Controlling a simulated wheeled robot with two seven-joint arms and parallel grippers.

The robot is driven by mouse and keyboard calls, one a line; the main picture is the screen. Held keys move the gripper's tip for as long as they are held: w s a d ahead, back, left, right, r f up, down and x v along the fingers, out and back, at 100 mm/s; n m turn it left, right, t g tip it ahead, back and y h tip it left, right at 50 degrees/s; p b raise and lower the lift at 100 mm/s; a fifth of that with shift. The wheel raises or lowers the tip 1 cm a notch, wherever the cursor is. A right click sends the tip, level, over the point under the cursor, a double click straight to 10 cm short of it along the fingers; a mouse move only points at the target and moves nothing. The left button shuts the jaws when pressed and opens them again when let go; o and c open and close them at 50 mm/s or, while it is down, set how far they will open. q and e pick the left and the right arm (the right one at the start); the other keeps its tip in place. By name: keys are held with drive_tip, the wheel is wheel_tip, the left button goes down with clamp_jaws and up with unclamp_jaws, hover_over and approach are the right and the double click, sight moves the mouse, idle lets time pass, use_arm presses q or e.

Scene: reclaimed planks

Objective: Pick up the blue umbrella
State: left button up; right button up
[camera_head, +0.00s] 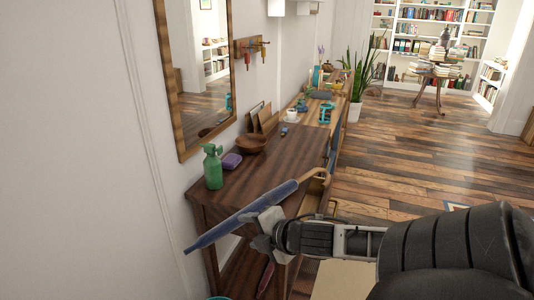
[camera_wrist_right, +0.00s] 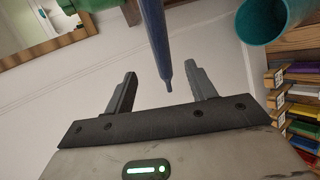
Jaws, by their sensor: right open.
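The blue umbrella (camera_head: 240,214) slants across the near end of the dark wooden table, with its hooked tan handle up to the right and its narrow tip down to the left. What supports it is not clear. My left gripper is out of view.
A green spray bottle (camera_head: 212,168), a purple box (camera_head: 231,161) and a brown bowl (camera_head: 250,143) stand on the table (camera_head: 285,160). A mirror (camera_head: 195,75) hangs on the wall. A teal container (camera_wrist_right: 268,20) and several books (camera_wrist_right: 302,108) show in the wrist view.

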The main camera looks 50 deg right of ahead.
sight(228, 229)
drive_tip(key=b+x, duration=0.2)
drive_tip(key=x, duration=1.2)
drive_tip(key=shift+w+f, duration=0.1)
drive_tip(key=shift+f, duration=0.05)
clamp_jaws()
